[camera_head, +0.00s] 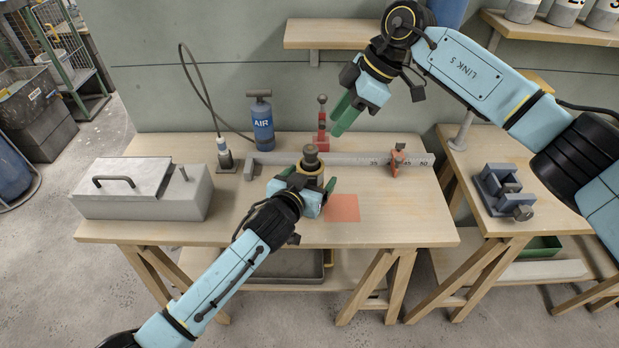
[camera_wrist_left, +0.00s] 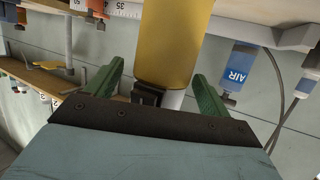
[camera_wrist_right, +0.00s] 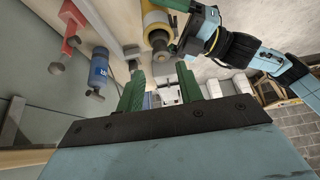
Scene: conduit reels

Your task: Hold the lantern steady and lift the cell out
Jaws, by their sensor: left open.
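The yellow lantern (camera_head: 312,171) stands upright near the bench middle; it also fills the top centre of the left wrist view (camera_wrist_left: 174,40). A dark round-ended piece, apparently the cell (camera_head: 310,154), sticks up from its top; its end also shows in the right wrist view (camera_wrist_right: 159,45). My left gripper (camera_head: 324,190) is at the lantern's front, with its fingers (camera_wrist_left: 157,88) spread either side of the lantern's line; contact cannot be told. My right gripper (camera_head: 342,117) is above and behind the lantern, to its right, with its fingers (camera_wrist_right: 160,88) apart and empty.
A long grey ruled bar (camera_head: 355,160) runs behind the lantern, with a red clamp (camera_head: 397,160) on it and a red stand (camera_head: 323,125) behind. A blue AIR bottle (camera_head: 262,125) and a grey lidded box (camera_head: 140,190) are left. A red square (camera_head: 343,207) lies flat, right of the lantern.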

